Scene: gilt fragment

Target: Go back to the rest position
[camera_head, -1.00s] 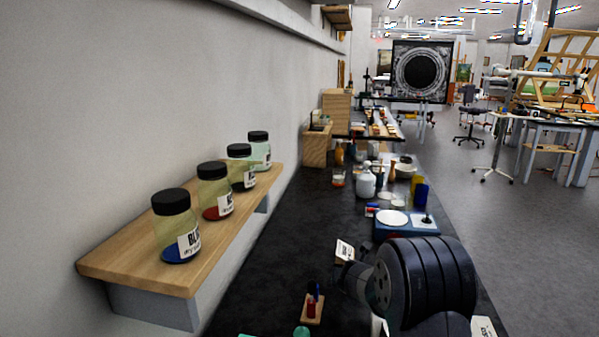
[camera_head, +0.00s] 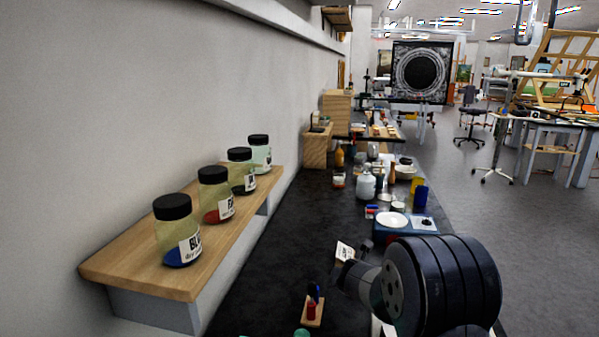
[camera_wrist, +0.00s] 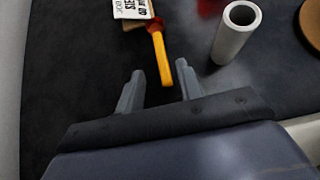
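My gripper shows in the wrist view (camera_wrist: 159,80) with its two grey fingers spread apart and nothing held between them. A yellow-orange handle (camera_wrist: 161,58) lies beyond the fingertips, pointing toward the gap, with clear space on both sides. A white printed label (camera_wrist: 131,8) is at its far end.
A grey-white hollow cylinder (camera_wrist: 236,32) stands right of the fingers. The dark counter (camera_head: 265,262) holds a small wooden stand (camera_head: 313,312), a blue scale (camera_head: 405,232) and several bottles farther back. A wooden shelf (camera_head: 130,268) with lidded jars is at left. Open floor (camera_head: 500,235) lies at right.

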